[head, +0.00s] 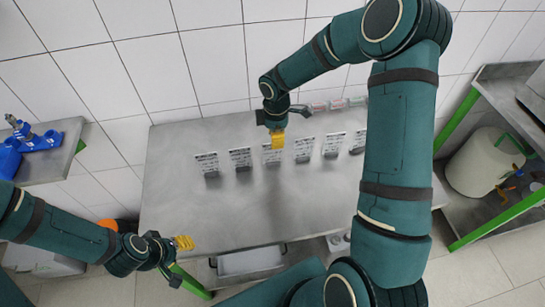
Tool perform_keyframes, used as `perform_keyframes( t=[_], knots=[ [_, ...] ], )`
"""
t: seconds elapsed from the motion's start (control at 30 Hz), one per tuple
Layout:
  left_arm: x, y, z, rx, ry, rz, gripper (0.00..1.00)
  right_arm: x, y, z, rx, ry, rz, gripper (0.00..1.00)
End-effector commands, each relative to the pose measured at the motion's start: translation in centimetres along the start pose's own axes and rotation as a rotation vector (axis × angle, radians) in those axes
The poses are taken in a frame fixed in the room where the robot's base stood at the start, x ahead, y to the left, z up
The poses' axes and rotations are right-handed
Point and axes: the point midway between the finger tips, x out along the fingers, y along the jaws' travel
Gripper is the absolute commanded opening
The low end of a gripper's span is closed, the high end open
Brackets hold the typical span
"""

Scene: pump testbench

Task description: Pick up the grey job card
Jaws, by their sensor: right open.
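A row of pale printed job cards stands in small dark holders across the steel bench (225,225). They include a far left card (206,160), a second card (240,156), a third card (271,158), a fourth card (303,146) and a fifth card (333,141). They look alike at this size, so I cannot tell which is the grey one. My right gripper (278,141) is open, its yellow fingers over the top of the third card and partly hiding it. I cannot tell whether they touch it. My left gripper (184,243) is at the bench's front left, away from the cards.
Small coloured items (337,104) sit at the bench's back edge by the tiled wall. A blue device (38,141) is on a side table at left. A white canister (485,162) stands on the right shelf. The bench front is clear. My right arm hides part of the bench's right side.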

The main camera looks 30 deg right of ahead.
Motion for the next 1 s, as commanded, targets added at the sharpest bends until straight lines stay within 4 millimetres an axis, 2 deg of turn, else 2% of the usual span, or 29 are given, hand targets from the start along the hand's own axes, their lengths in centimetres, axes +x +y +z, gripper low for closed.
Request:
perform_keyframes(
  t=[0.27, 0.6, 0.87, 0.9, 0.97, 1.0],
  knots=[
    [0.0, 0.0, 0.0, 0.0, 0.0, 0.0, 0.47, 2.0, 0.1, -0.2, -0.001, 0.001, 0.0, 0.37],
    [-0.2, 0.1, 0.0, 0.001, 0.0, 0.0, 0.47, 6.2, 0.7, -0.7, -0.001, 0.0, -0.001, 0.37],
    [-0.2, 0.1, 0.0, 0.0, 0.0, 0.0, 0.47, 6.6, 0.7, -0.8, 0.0, 0.001, 0.001, 0.37],
    [-0.2, 0.1, 0.0, 0.0, 0.0, 0.0, 0.47, 6.6, 0.7, -0.8, 0.0, 0.001, 0.001, 0.4],
    [-0.2, 0.1, 0.0, 0.0, 0.0, 0.0, 0.47, 6.6, 0.7, -0.7, 0.0, 0.001, 0.001, 0.19],
    [-0.2, 0.1, 0.0, 0.0, 0.0, 0.0, 0.47, 6.6, 0.7, -0.7, 0.0, 0.001, 0.001, 0.05]
  ],
)
